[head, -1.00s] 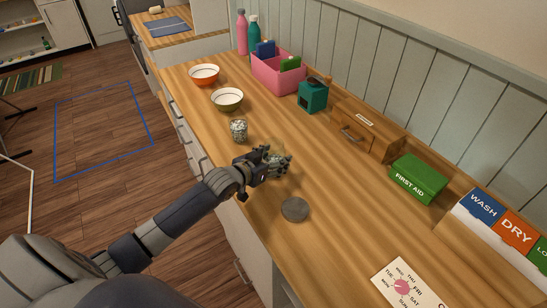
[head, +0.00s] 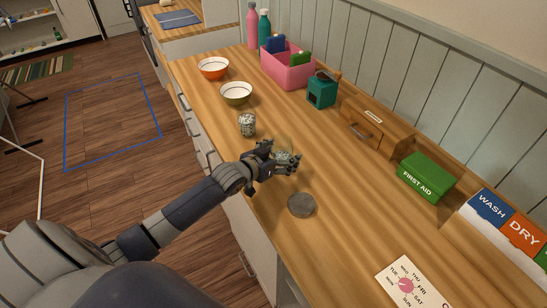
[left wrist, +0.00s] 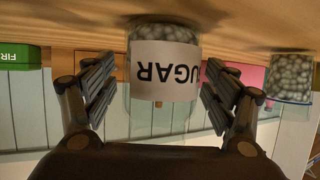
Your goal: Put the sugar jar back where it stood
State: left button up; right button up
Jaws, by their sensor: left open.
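The sugar jar is a clear glass jar with pale contents and a white label reading SUGAR. It shows large in the left wrist view (left wrist: 163,72), upside down in that picture, and seems to stand upright on the wooden counter. My left gripper (head: 287,162) is open, with its fingers on either side of the jar; it also shows in the left wrist view (left wrist: 160,100). Gaps show between fingers and glass. In the head view the gripper hides most of the jar (head: 284,143). A grey round disc (head: 301,205) lies bare on the counter nearby. My right gripper is out of view.
A second jar of pebble-like contents (head: 247,125) stands beyond the gripper, near the green bowl (head: 236,93) and orange bowl (head: 213,68). A teal box (head: 321,91), wooden drawer box (head: 370,128) and first aid box (head: 427,177) line the wall. The counter around the disc is clear.

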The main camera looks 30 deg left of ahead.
pick_arm(q)
jog(key=b+v, duration=0.1)
jog(key=v, duration=1.1)
jog(key=shift+f, duration=0.15)
